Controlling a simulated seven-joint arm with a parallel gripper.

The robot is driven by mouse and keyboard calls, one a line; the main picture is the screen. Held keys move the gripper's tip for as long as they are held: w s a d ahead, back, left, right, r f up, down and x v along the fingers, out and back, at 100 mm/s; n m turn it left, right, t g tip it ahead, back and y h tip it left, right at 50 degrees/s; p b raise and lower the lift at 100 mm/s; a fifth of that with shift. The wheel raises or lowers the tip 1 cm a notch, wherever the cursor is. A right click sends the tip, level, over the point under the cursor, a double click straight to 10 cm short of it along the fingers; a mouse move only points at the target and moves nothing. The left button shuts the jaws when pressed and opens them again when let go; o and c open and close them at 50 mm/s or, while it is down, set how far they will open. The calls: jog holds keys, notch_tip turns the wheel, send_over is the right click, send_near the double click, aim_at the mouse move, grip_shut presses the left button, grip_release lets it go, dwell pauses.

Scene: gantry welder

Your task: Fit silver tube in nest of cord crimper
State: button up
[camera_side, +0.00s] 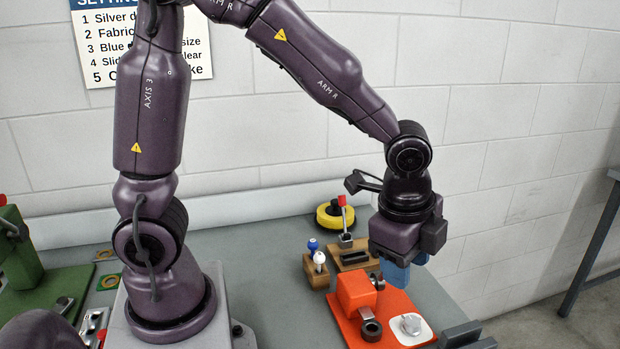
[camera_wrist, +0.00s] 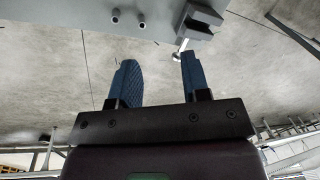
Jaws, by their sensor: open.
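My gripper (camera_side: 403,275) hangs above the right part of the bench in the side view, over the far side of an orange machine (camera_side: 357,294) on an orange base. In the wrist view my gripper's blue fingers (camera_wrist: 158,80) are apart with nothing between them. A small silver piece (camera_side: 411,324) lies on a white rounded pad beside the orange machine. Another silver piece (camera_side: 64,305) sits on the base of a green machine (camera_side: 22,255) at the left. I cannot tell which machine is the cord crimper or which piece is the silver tube.
A wooden block with blue and white knobs (camera_side: 318,262), a red-handled lever (camera_side: 343,215) and a yellow ring (camera_side: 330,216) stand behind the orange machine. A grey clamp (camera_side: 465,336) sits at the bench's front right. The wrist view shows mostly floor past the bench edge.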

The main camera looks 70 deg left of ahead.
jog(key=s+a+r+n+t, duration=0.3)
jog(key=s+a+r+n, duration=0.5)
jog(key=s+r+n, duration=0.3)
jog(key=shift+s+r+n+t, duration=0.3)
jog(key=shift+s+n, duration=0.2)
jog(key=shift+s, duration=0.05)
jog(key=shift+o, duration=0.5)
jog(key=shift+s, duration=0.2)
